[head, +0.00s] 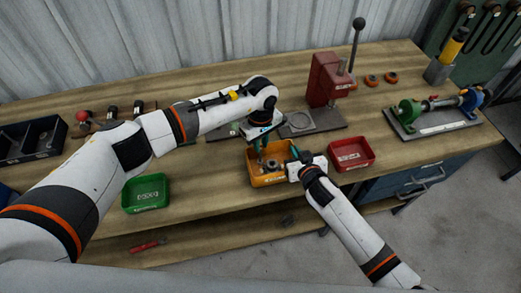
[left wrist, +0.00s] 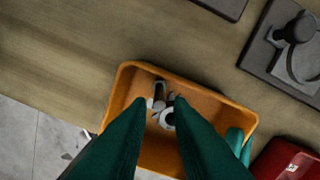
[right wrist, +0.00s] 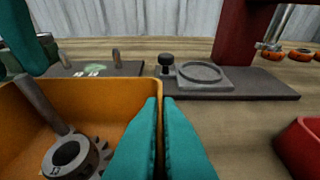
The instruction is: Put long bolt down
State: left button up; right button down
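The long bolt (right wrist: 45,105) is a dark grey rod slanting inside the orange bin (right wrist: 130,95), its lower end by a toothed metal gear (right wrist: 75,158). In the left wrist view, the bolt (left wrist: 159,90) shows beyond my fingertips, beside a pale ring-shaped part (left wrist: 167,117). My left gripper (left wrist: 160,100) points down over the orange bin (left wrist: 205,95) with its fingers apart; neither finger visibly touches the bolt. My right gripper (right wrist: 159,100) has its fingers together, with nothing seen between them, at the bin's right side. In the head view, my left arm reaches over the bin (head: 268,180).
A red bin (head: 350,154) stands right of the orange bin, a green bin (head: 145,193) to the left. Behind are a red press (head: 327,80) and a grey plate with a round ring (head: 300,123). Bare wood separates the green and orange bins.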

pick_arm(q)
notch_tip(320, 180, up, 7)
jog(key=shift+f, duration=0.1)
dwell(0.4)
pick_arm(e)
jog(key=c, duration=1.6)
grip_release()
jog(key=shift+o, duration=0.2)
jog(key=shift+s, duration=0.15)
